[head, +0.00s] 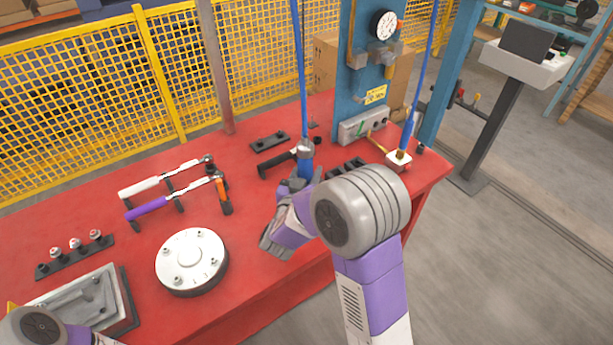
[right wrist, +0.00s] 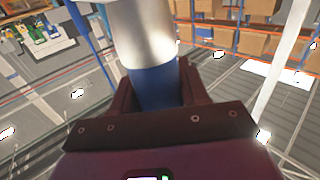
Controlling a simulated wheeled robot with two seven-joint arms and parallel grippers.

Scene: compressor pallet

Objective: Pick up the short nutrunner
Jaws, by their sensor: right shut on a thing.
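The short nutrunner (head: 306,158) is a silver and blue tool at the end of a blue hose, over the back middle of the red table. My right gripper (head: 301,183) is shut around its blue lower part. In the right wrist view the nutrunner (right wrist: 148,45) has a wide silver body above a blue section (right wrist: 156,88), and the dark fingers of my right gripper (right wrist: 155,95) close on both sides of the blue section. Its lower end is hidden by my gripper. My left gripper is not in view; only part of my left arm shows at the lower left.
A second hose-hung tool (head: 398,159) is by the blue post (head: 359,80) at the right. Two wrenches (head: 165,178), a round silver flange (head: 191,258), a socket rail (head: 75,254) and a metal plate (head: 85,298) lie to the left. The table's front right is clear.

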